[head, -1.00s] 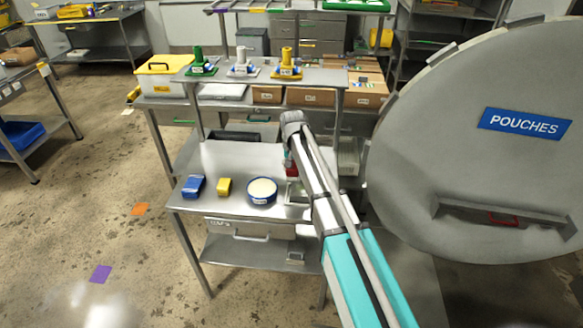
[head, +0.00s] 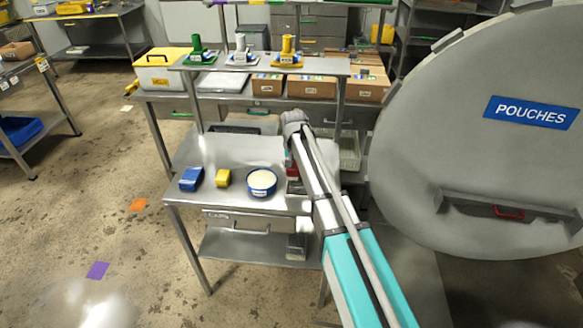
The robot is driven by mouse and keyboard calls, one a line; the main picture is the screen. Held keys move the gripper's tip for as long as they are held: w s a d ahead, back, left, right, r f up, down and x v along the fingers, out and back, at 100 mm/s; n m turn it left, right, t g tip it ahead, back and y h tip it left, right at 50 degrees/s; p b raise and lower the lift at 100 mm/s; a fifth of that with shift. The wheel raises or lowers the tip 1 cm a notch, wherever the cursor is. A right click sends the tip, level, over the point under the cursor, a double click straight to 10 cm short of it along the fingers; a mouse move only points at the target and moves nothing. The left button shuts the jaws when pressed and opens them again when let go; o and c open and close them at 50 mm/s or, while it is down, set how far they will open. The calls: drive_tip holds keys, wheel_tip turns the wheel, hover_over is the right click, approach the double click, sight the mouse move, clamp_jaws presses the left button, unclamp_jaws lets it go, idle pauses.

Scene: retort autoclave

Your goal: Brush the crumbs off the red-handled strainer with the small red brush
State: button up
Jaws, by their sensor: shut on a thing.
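My gripper (head: 289,158) is over the right part of the steel bench (head: 225,203), largely hidden behind my own arm. A small red piece (head: 292,172) shows at its lower end. It looks like the small red brush, held just above the bench top, but it is too small to make out bristles. A grey, flat item (head: 296,187) lies below it, partly covered by my arm. I cannot tell whether that is the strainer. No red strainer handle or crumbs can be made out.
A raised shelf (head: 215,65) is behind. A large round door (head: 480,150) marked POUCHES closes off the right.

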drive_tip(key=shift+f+b, duration=1)
drive_tip(key=shift+b, duration=0.05)
idle(0.8)
drive_tip(key=shift+d, duration=0.1)
drive_tip(key=shift+d+r, duration=0.15)
drive_tip(key=shift+d, duration=1.7)
drive_tip(key=shift+d, duration=0.1)
drive_tip(key=shift+s+d, duration=0.15)
drive_tip(key=shift+d, duration=1.7)
drive_tip(key=shift+d, duration=0.1)
